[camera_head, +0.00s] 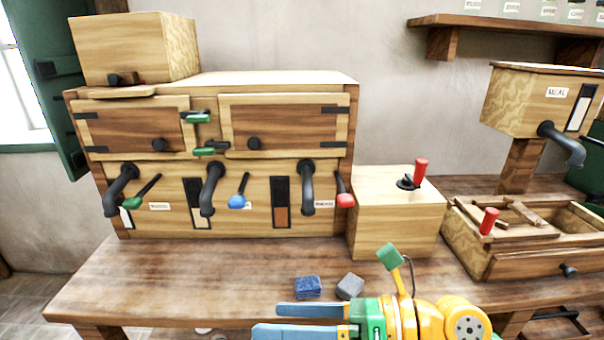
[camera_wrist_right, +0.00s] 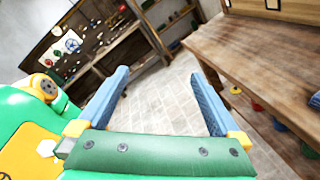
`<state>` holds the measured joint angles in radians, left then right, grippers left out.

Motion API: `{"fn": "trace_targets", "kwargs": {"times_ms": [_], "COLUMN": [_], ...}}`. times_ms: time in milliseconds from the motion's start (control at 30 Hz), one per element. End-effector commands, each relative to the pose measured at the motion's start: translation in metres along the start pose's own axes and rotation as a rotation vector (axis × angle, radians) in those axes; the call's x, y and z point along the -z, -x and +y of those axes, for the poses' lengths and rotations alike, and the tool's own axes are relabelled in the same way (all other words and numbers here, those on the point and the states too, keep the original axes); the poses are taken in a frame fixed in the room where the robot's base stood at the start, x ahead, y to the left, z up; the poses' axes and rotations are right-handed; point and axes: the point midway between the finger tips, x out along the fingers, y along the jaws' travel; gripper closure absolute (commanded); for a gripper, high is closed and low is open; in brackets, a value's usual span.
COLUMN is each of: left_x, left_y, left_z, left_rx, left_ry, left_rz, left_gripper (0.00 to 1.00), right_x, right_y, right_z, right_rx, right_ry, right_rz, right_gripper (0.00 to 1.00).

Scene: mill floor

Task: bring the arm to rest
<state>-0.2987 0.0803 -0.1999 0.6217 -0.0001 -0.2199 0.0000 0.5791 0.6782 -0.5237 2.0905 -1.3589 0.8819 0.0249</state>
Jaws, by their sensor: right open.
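My right gripper (camera_head: 300,320) shows at the bottom of the head view, in front of the workbench's front edge, with its blue fingers pointing left. The right wrist view also shows this gripper (camera_wrist_right: 160,100), its two blue fingers wide apart with nothing between them. Beyond the fingers are the paved floor and the side of the workbench. My left gripper is not in the head view.
A wooden workbench (camera_head: 180,285) carries a cabinet with spouts and levers (camera_head: 230,180). A blue block (camera_head: 308,287) and a grey block (camera_head: 350,286) lie near my right gripper. A box with a red handle (camera_head: 395,215) stands behind. The left bench top is clear.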

Motion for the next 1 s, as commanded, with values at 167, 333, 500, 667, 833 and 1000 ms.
{"fn": "trace_targets", "kwargs": {"times_ms": [167, 333, 500, 667, 833, 1000], "left_x": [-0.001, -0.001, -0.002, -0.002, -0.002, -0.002], "left_y": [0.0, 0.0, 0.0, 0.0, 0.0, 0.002], "left_z": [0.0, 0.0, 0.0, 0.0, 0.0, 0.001], "left_rx": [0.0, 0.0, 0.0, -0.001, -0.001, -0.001], "left_ry": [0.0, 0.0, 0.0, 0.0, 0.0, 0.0], "left_rz": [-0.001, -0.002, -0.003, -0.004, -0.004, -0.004], "left_gripper": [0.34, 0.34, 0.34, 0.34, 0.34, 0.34], "right_x": [-0.086, -0.059, 0.075, 0.182, 0.267, 0.319], "right_y": [0.038, 0.14, 0.169, 0.168, 0.159, 0.147], "right_z": [0.024, -0.104, -0.172, -0.17, -0.136, -0.148], "right_rx": [-0.317, -0.259, 0.062, 0.391, -0.669, -0.775], "right_ry": [-0.507, -1.31, -1.889, -2.25, 2.285, 2.21], "right_rz": [-0.677, -1.445, -1.82, -1.956, 1.784, 1.653], "right_gripper": [0.0, 0.0, 0.0, 0.0, 0.0, 0.0]}}
